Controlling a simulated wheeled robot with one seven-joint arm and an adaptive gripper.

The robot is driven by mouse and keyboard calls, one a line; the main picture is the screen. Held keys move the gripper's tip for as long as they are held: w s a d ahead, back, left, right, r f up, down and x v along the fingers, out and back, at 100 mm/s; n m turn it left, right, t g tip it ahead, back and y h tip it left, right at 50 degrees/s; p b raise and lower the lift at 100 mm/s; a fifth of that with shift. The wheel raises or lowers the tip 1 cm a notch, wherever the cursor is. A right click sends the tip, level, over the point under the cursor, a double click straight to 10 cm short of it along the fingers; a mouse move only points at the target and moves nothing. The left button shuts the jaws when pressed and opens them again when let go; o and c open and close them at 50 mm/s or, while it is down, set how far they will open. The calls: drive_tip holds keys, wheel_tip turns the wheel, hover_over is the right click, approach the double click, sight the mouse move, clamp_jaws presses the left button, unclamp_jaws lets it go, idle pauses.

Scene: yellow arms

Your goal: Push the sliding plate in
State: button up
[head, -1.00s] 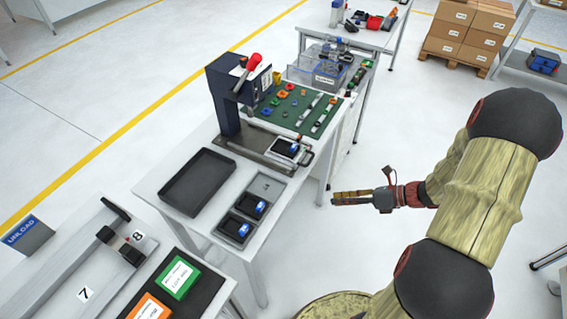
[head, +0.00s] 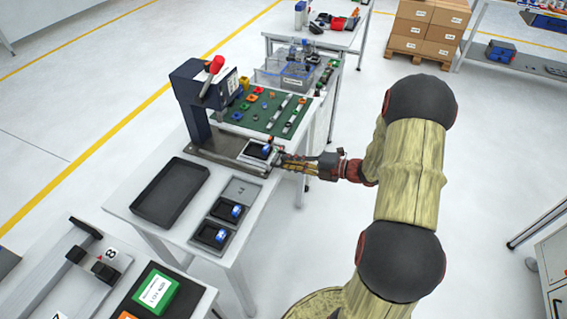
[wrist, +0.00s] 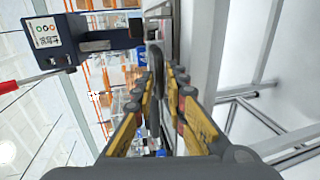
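The sliding plate (head: 244,160) sits at the base of the dark blue press (head: 193,105) with the red-knobbed lever, its front sticking out toward my arm. A black part with a blue piece (head: 262,150) rests on it. A dark curved handle (wrist: 155,72) is at the plate's near end. My gripper (head: 280,161) is at the handle, its fingers pointing at the press. In the wrist view the fingers (wrist: 163,76) are apart, with the handle in line with the gap between them. Whether they touch it cannot be told.
An empty black tray (head: 171,192) and a grey tray with black and blue parts (head: 222,215) lie on the same table, nearer the camera. A green board (head: 262,112) with small parts lies behind the press. Clear floor is to the right of the table.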

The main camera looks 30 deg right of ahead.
drive_tip(key=shift+x, duration=1.15)
drive_tip(key=shift+c, duration=1.1)
clamp_jaws()
